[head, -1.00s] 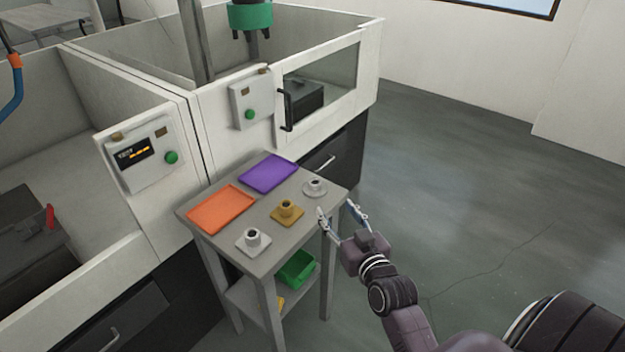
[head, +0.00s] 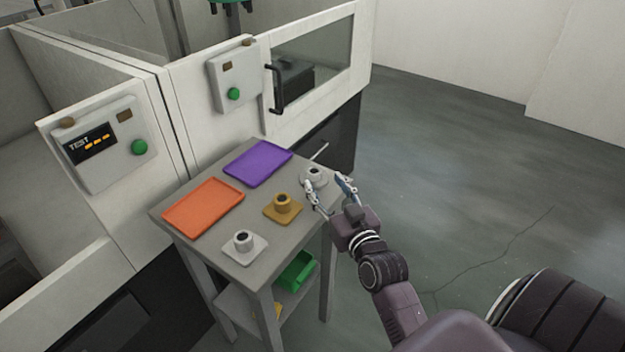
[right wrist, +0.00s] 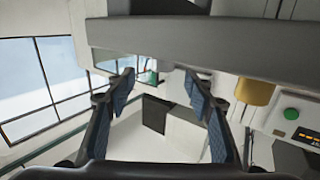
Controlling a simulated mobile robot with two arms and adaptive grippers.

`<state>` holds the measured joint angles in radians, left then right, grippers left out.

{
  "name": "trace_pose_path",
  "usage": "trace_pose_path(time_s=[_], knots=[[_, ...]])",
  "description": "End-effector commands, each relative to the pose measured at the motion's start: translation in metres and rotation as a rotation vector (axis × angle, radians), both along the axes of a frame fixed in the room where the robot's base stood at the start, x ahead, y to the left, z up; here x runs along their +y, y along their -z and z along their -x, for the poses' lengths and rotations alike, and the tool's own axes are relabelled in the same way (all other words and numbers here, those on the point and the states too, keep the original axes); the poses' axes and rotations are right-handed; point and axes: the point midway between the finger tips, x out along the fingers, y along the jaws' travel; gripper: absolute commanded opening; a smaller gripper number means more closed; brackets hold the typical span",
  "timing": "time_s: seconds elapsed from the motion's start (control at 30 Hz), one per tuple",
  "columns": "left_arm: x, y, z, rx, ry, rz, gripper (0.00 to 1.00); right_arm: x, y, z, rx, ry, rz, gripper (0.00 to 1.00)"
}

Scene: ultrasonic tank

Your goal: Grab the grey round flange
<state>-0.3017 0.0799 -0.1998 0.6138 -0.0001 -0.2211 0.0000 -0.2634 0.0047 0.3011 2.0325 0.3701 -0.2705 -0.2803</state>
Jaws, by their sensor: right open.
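The grey round flange (head: 316,174) stands near the far right corner of the small grey table (head: 262,259), with a raised hub and a dark hole. My right gripper (head: 324,182) is open at that corner, its left finger overlapping the flange's near side and its right finger just to the right. I cannot tell whether they touch. In the right wrist view the fingers (right wrist: 159,78) are spread apart, the picture is upside down, and I cannot make out the grey flange for certain. My left gripper is not in view.
A yellow square-based flange (head: 283,207) and a pale square-based one (head: 242,245) stand nearby. Orange (head: 204,206) and purple (head: 258,163) trays lie on the left and back of the table. A green bin (head: 297,271) sits below. White machines stand behind; open floor lies right.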

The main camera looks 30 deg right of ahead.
Motion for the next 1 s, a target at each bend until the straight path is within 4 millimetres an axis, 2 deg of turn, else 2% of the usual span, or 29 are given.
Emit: trace_pose_path(time_s=[0.1, 0.27, 0.6, 0.9, 1.0], knots=[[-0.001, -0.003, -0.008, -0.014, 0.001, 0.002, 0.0, -0.002, -0.002, -0.013, -0.001, 0.0, 0.0, 0.49], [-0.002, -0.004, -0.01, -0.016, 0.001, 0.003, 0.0, -0.003, 0.0, -0.02, 0.0, 0.0, 0.0, 0.49], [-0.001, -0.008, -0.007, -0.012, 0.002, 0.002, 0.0, -0.009, 0.005, -0.063, 0.0, -0.001, 0.001, 0.49], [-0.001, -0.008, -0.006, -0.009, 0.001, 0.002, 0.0, -0.01, 0.006, -0.068, 0.001, 0.0, 0.001, 0.49], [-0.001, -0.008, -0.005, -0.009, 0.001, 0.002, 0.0, -0.01, 0.006, -0.068, 0.001, 0.0, 0.001, 0.4]])
